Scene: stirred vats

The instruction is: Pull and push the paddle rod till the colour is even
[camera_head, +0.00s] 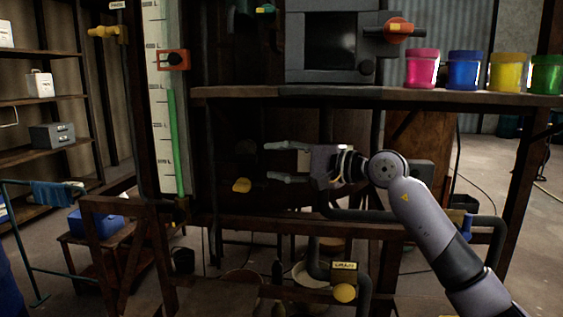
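My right gripper (268,161) is in the middle of the head view, below the wooden shelf. Its two fingers point left and stand apart, with nothing seen between them. A yellow round knob (241,185) shows just left of and below the fingers, apart from them in the picture. I cannot pick out the paddle rod for sure; the area behind the gripper is dark. A tall gauge (157,120) with a green column (174,140) stands to the left. My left gripper is not in view.
The wooden shelf (290,93) carries a grey box with a dark screen (330,42) and pink (422,68), blue (465,70), yellow (509,72) and green (546,74) jars. An orange-red handle (398,30) juts out above. Pipes and a wooden frame (240,222) lie below.

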